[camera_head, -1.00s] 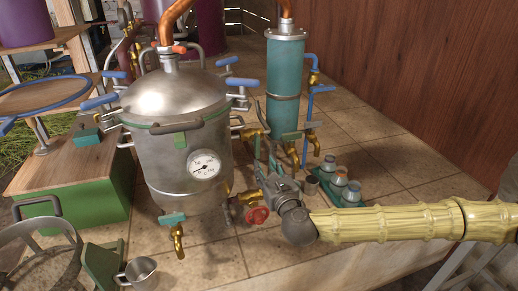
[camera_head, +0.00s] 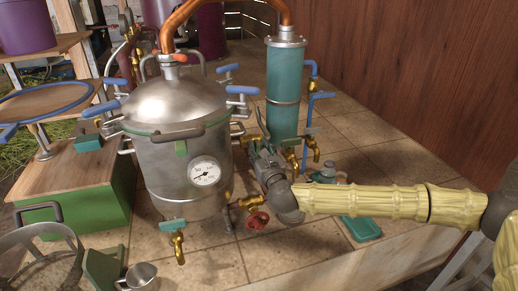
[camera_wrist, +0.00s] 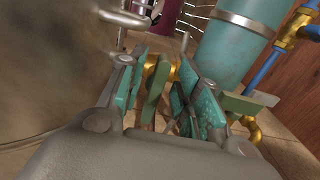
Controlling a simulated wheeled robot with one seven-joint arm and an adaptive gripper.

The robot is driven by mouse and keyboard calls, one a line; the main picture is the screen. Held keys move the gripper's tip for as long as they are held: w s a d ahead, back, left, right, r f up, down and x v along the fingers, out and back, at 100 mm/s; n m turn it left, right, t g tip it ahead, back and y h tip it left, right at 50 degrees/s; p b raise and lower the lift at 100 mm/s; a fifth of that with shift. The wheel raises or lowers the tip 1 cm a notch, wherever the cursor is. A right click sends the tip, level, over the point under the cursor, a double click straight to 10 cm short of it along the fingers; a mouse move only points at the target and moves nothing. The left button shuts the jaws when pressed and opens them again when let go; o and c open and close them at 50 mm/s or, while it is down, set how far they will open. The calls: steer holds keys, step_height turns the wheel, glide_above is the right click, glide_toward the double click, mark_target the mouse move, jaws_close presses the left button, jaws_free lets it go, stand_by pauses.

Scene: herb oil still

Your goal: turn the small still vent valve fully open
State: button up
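The small steel still (camera_head: 180,150), with a domed lid and a round gauge, stands left of my gripper. In the wrist view, a brass valve (camera_wrist: 154,68) with a flat olive-green lever (camera_wrist: 154,98) lies between my fingers; it appears to be the vent valve on the still's right side. My gripper (camera_head: 262,150) is at that side. In the wrist view its teal finger pads stand apart on either side of the lever, so my gripper (camera_wrist: 163,92) looks open around it. I cannot tell whether a pad touches the lever. In the head view my gripper hides this valve.
A teal column (camera_head: 283,85) stands close behind my gripper, with a blue pipe and brass valves on its right. A red handwheel (camera_head: 257,221) is below my gripper. A teal tray (camera_head: 362,228) lies behind my arm. Open tiles lie in front.

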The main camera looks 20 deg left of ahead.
steer(key=shift+w+a, duration=0.1)
steer(key=shift+w, duration=0.05)
jaws_close()
steer(key=shift+n, duration=0.4)
steer(key=n+b, duration=0.1)
steer(key=n, duration=0.4)
steer(key=a+f+n+b, duration=0.1)
steer(key=n, duration=0.5)
steer(key=s+f+n+b, duration=0.1)
steer(key=n, duration=0.5)
steer(key=shift+a+b, duration=0.3)
steer(key=shift+a, duration=0.1)
steer(key=shift+f+n, duration=0.1)
steer(key=shift+n, duration=0.3)
